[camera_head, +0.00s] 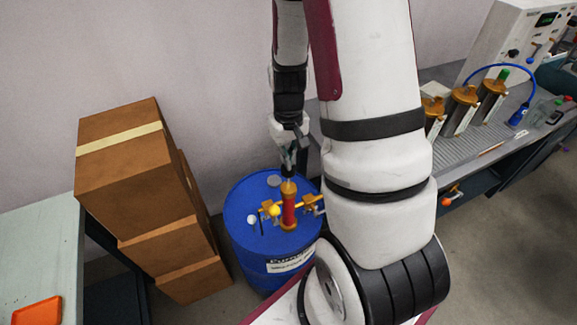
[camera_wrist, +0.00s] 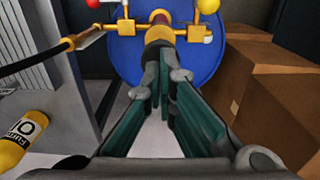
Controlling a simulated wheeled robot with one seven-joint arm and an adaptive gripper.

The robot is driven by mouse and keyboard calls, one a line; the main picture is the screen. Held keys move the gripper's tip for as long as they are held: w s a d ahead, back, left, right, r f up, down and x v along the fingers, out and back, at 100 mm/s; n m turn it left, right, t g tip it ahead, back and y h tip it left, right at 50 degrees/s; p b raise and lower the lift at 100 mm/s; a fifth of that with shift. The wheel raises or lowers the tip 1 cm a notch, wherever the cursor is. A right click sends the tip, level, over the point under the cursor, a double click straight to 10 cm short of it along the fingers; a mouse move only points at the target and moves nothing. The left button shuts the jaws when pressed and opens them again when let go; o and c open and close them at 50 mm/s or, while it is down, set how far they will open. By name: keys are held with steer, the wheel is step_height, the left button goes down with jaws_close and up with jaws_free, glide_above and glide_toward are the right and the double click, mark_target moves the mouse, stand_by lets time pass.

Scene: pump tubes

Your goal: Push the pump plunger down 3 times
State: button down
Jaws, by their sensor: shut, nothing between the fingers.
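The pump (camera_head: 289,207) stands upright on top of the blue drum (camera_head: 262,245) in the head view, with a red body and yellow fittings. Its yellow top (camera_head: 289,186) is just below my gripper (camera_head: 288,168). In the wrist view the pump (camera_wrist: 160,32) shows at the top centre, beyond the fingertips. My gripper (camera_wrist: 163,85) is shut and empty, its two green-grey fingers together. The fingertips overlap the near end of the pump in the wrist view. I cannot tell whether they touch it.
Stacked cardboard boxes (camera_head: 135,170) stand left of the drum. A bench (camera_head: 470,140) with several metal cylinders (camera_head: 463,108) is on the right. A pale table (camera_head: 40,235) with an orange tray (camera_head: 37,311) is at the left. A yellow bottle (camera_wrist: 20,140) shows in the wrist view.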

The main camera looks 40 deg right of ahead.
mark_target(288, 173)
steer(key=shift+f+b, duration=1.6)
steer(key=shift+f, duration=1.55)
steer(key=shift+r+p, duration=2.25)
steer(key=shift+r, duration=1.3)
steer(key=shift+s+r+p, duration=0.1)
steer(key=shift+r+p, duration=1.1)
steer(key=shift+r, duration=1.3)
